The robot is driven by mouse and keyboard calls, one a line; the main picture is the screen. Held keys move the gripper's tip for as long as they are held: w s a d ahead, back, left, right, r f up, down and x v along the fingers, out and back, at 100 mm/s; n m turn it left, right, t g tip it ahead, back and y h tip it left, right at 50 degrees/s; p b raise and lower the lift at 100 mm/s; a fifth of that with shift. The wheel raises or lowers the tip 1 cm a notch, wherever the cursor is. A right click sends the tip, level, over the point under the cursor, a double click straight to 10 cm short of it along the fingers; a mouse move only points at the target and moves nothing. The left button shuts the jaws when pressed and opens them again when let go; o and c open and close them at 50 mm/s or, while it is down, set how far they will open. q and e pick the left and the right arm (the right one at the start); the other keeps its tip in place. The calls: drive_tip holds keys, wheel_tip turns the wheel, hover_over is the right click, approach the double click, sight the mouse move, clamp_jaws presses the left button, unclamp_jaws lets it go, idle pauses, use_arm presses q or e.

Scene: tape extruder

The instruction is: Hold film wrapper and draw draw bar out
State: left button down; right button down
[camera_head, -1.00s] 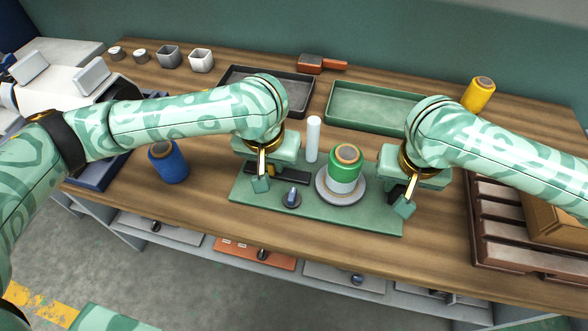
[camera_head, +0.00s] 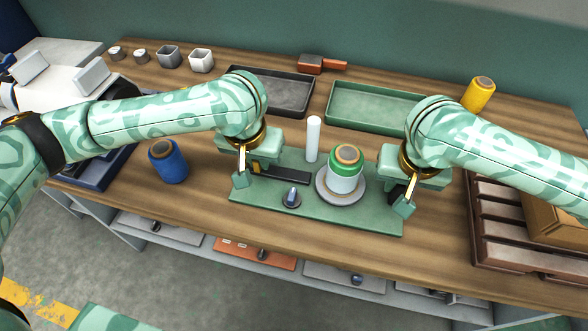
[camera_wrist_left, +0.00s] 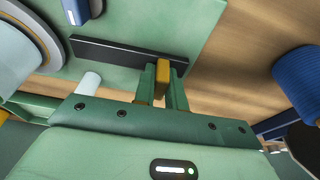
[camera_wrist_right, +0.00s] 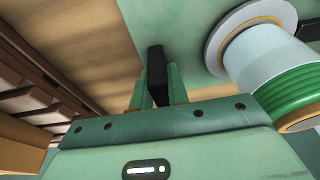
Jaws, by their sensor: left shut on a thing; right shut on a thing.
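The film wrapper (camera_head: 370,218) is a green plate with a grey turntable, a white post and a blue-tipped knob. A spool (camera_head: 345,170) with a green top and white lower part stands upright on the turntable. The dark draw bar (camera_head: 288,175) lies along the plate's left side; its yellow grip shows in the left wrist view (camera_wrist_left: 163,70). My left gripper (camera_head: 256,167) is shut on the yellow grip, at the plate's left edge. My right gripper (camera_head: 396,191) is shut on a black handle (camera_wrist_right: 155,70) at the plate's right end. The fingers partly hide both grips.
A blue spool (camera_head: 168,162) stands left of my left gripper. A black tray (camera_head: 300,106) and a green tray (camera_head: 345,122) lie behind. A yellow spool (camera_head: 478,95) stands at back right. A brown rack (camera_head: 485,255) is right of my right gripper. The table's front strip is clear.

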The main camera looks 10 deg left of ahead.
use_arm(q)
drive_tip(key=shift+a, duration=0.85)
drive_tip(key=c, duration=1.4)
unclamp_jaws()
drive_tip(key=shift+o, duration=0.2)
drive_tip(key=v, duration=0.8)
drive_tip(key=o, duration=0.6)
drive_tip(key=shift+c, duration=0.2)
